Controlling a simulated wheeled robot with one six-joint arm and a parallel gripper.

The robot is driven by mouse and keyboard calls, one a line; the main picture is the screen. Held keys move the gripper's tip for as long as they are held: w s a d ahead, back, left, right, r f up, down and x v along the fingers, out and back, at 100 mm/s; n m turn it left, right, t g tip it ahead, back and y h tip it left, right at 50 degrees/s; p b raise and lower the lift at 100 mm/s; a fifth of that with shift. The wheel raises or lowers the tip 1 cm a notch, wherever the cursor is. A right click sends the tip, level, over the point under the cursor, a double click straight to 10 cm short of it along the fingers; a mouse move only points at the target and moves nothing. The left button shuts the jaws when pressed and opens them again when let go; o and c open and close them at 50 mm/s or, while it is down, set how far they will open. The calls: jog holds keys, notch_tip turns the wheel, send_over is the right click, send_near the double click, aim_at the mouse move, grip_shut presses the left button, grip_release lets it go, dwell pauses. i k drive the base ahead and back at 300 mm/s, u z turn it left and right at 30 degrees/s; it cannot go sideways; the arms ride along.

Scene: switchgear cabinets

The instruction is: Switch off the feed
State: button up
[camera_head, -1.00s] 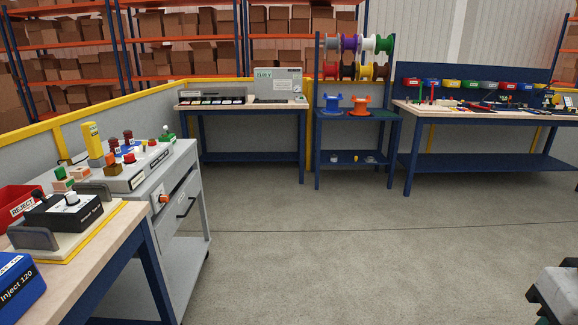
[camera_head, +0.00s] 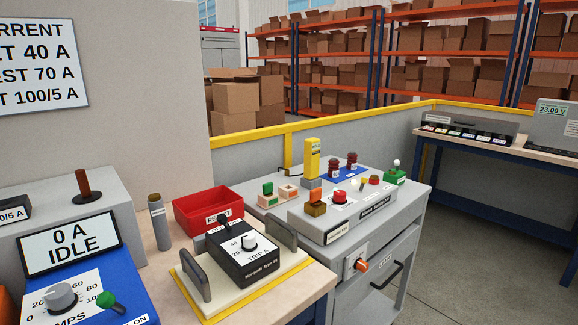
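A blue box (camera_head: 85,298) at the lower left carries a grey dial (camera_head: 62,297) and a green toggle (camera_head: 106,300) beside a partly cut "ON" label. Its display (camera_head: 72,243) reads "0 A IDLE". On the grey cart, an orange rotary handle (camera_head: 360,265) sits on a pale plate on the front face. A red button (camera_head: 339,196) and an orange rocker (camera_head: 316,203) are on the cart's top panel. No label that I can read says "feed", so I cannot tell which control it is. My gripper is out of view.
A black trip unit (camera_head: 244,252) stands on a yellow-edged base between two grey handles. A red reject bin (camera_head: 208,209) is behind it. A yellow post (camera_head: 312,160) rises from the cart. A bench with a 23.00 V device (camera_head: 555,118) stands right. Open floor lies right of the cart.

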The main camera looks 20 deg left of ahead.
aim_at(364, 181)
jog(key=u, duration=0.25)
jog(key=i, duration=0.6)
jog(key=u, duration=0.25)
jog(key=k, duration=0.55)
jog(key=z, duration=0.85)
jog(key=i, duration=1.1)
jog(key=u, duration=0.8)
jog(key=i, duration=0.3)
jog(key=u, duration=0.35)
